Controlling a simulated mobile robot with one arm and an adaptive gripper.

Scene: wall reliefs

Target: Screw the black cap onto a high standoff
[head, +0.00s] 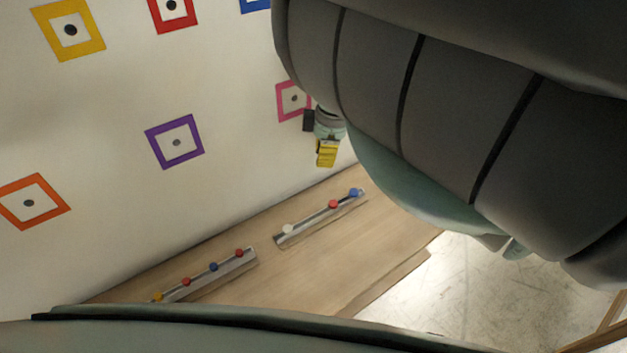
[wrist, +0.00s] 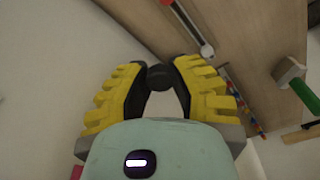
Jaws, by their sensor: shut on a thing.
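My gripper (wrist: 160,78) is shut on the black cap (wrist: 158,77), held between the dark tips of its yellow fingers. In the head view my gripper (head: 326,158) hangs in front of the wall, below the pink frame (head: 284,115), and the cap cannot be made out. On the wall, dark round ends show at the centres of the yellow frame (head: 41,30) and red frame (head: 155,12). Smaller grey standoff ends show in the purple frame (head: 157,146), pink frame and orange frame (head: 15,216). A blue frame (head: 256,4) is mostly cut off.
A wooden shelf (head: 330,255) runs below the wall. Two metal rails on it hold coloured caps: one rail (head: 290,237) has white, red and blue; the other (head: 222,270) has several. A green-handled object (wrist: 303,92) shows at right in the wrist view.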

